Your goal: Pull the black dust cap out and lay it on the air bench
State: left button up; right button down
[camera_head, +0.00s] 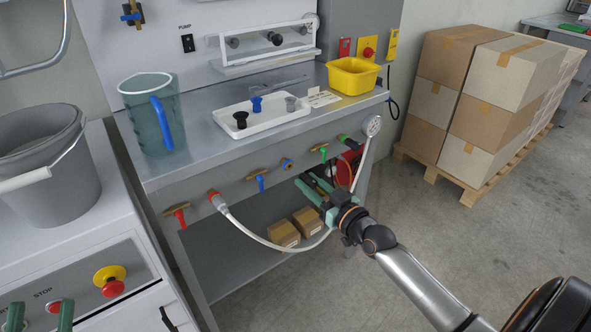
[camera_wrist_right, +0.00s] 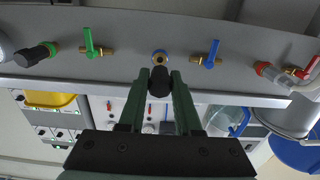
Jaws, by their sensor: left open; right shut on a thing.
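The black dust cap (camera_wrist_right: 160,77) is between the fingertips of my right gripper in the right wrist view. The blue-ringed port (camera_wrist_right: 159,57) shows just beyond it, its opening visible, and the cap looks clear of it. In the head view my right gripper (camera_head: 303,184) is in front of the bench's front panel, below and right of that port (camera_head: 286,163); the cap is hard to make out there. The air bench (camera_head: 200,145) has a grey top. My left gripper (camera_head: 40,317) is open and empty at the bottom left, partly cut off by the frame.
On the bench top are a clear jug (camera_head: 152,112), a white tray (camera_head: 225,113) with black, blue and grey fittings, and a yellow bin (camera_head: 353,76). Red, blue and green valves line the panel. A white hose (camera_head: 262,240) loops below. Bare top lies in front of the tray.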

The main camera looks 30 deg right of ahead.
pick_arm(q)
jog(key=shift+r, duration=0.25)
pick_arm(e)
jog(key=shift+s+d, duration=0.1)
jog(key=shift+s, duration=0.5)
jog(key=s+a+y, duration=0.1)
jog(key=s+a, duration=0.6)
jog(key=a, duration=0.7)
pick_arm(q)
notch_tip(320, 180, down, 19)
jog(key=w+a+n+g+y, duration=0.1)
jog(key=n+g+y, duration=0.3)
jog(key=g+y, duration=0.15)
jog(key=s+a+r+n+g+y+p, duration=0.1)
jog(key=s+g+p, duration=0.5)
jog(key=p, duration=1.6)
jog(key=shift+s+a+r+n, duration=0.45)
jog(key=shift+s+a+n, duration=0.15)
jog(key=shift+s, duration=0.45)
pick_arm(e)
jog(key=s+r+h, duration=0.2)
jog(key=s+r, duration=0.1)
jog(key=r, duration=2.4)
jog(key=shift+a+m, duration=0.4)
jog(key=shift+a, duration=0.05)
pick_arm(q)
jog(key=shift+a+f+g, duration=0.1)
jog(key=shift+g, duration=0.15)
pick_arm(e)
jog(key=shift+a, duration=0.1)
